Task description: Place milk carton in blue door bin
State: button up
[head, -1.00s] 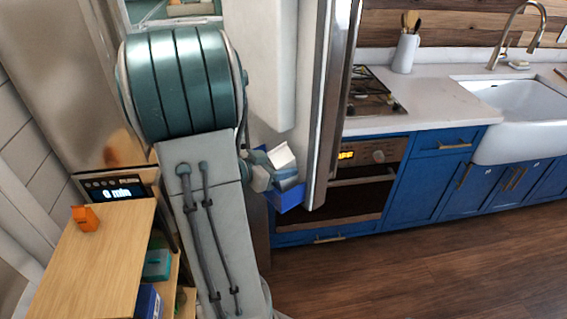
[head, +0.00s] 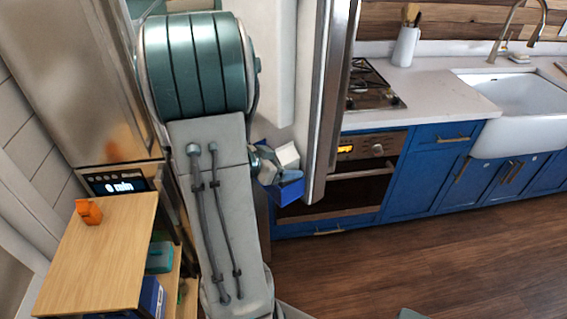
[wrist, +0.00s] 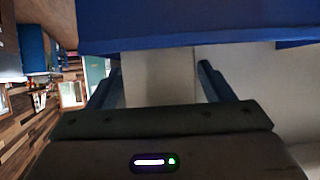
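The milk carton (head: 287,155) is white and shows at the edge of the open fridge door in the head view. In the wrist view its pale face (wrist: 160,78) fills the space between the fingers of my gripper (wrist: 160,75). The fingers lie along both of its sides, so my gripper (head: 284,174) appears shut on it. The blue door bin (head: 288,194) is just below the carton in the head view, partly behind a finger and the door edge. Its blue wall (wrist: 190,25) crosses the top of the wrist view. The carton's lower end is hidden.
The fridge door (head: 325,110) stands open right beside my gripper. A wooden shelf unit (head: 100,250) with an orange object (head: 89,212) on top is at left. The oven (head: 350,185) and blue cabinets (head: 425,175) are at right. The wooden floor is clear.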

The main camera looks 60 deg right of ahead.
jog(key=shift+r, duration=0.25)
jog(key=v, duration=1.2)
jog(key=w+a+r+n+t+h, duration=0.1)
jog(key=w+r+n+t, duration=0.1)
jog(key=w+t, duration=0.3)
jog(key=w+a+r+n+t, duration=0.1)
jog(key=w+n+t, duration=0.15)
jog(key=w, duration=0.35)
jog(key=w+a+r+n+t+y, duration=0.45)
jog(key=w+a+n+t, duration=0.3)
jog(key=w+a, duration=0.35)
jog(key=s+a+f+n+g+y, duration=0.1)
jog(key=s+a+n+y, duration=0.35)
jog(key=a, duration=0.45)
jog(key=s+a+f+n+g+y, duration=0.1)
jog(key=s+a+n+y, duration=0.35)
jog(key=a, duration=0.55)
jog(key=s+d+f+n+g+h, duration=0.1)
jog(key=s+f+n+g, duration=0.1)
jog(key=s, duration=0.7)
jog(key=shift+d+g, duration=0.25)
jog(key=shift+g, duration=0.65)
